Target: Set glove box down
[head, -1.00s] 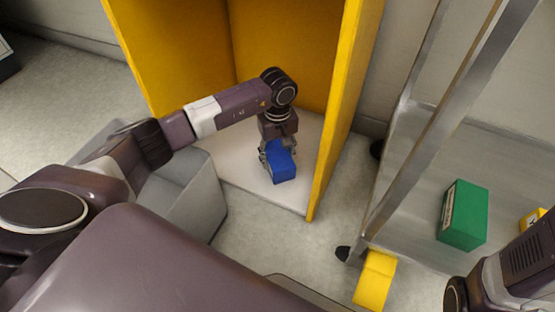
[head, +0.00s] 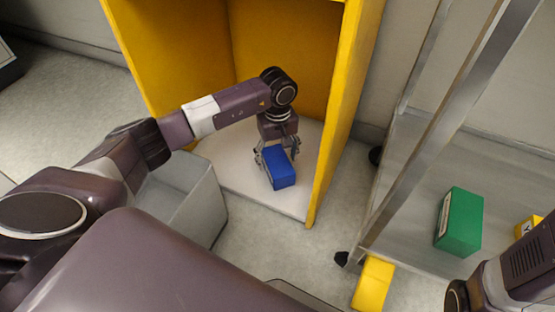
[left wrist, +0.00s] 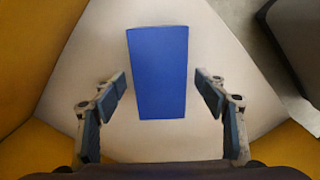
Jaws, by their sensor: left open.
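The glove box is a blue box (head: 280,169) on the white floor (head: 240,180) of a yellow cabinet (head: 339,120), near its open front. In the left wrist view the blue box (left wrist: 158,72) lies between my fingers with a gap on each side. My left gripper (head: 275,152) is open around the back part of the box; it also shows in the left wrist view (left wrist: 160,92), its pads apart from the box. My right arm shows at the lower right, but its gripper is out of view.
A grey bin (head: 185,205) stands left of the cabinet's front. A metal-framed cart on the right bears a green box (head: 461,222) and a small yellow box (head: 529,225). A yellow block (head: 373,284) is near the cart's wheel. The cabinet's side walls flank my left arm.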

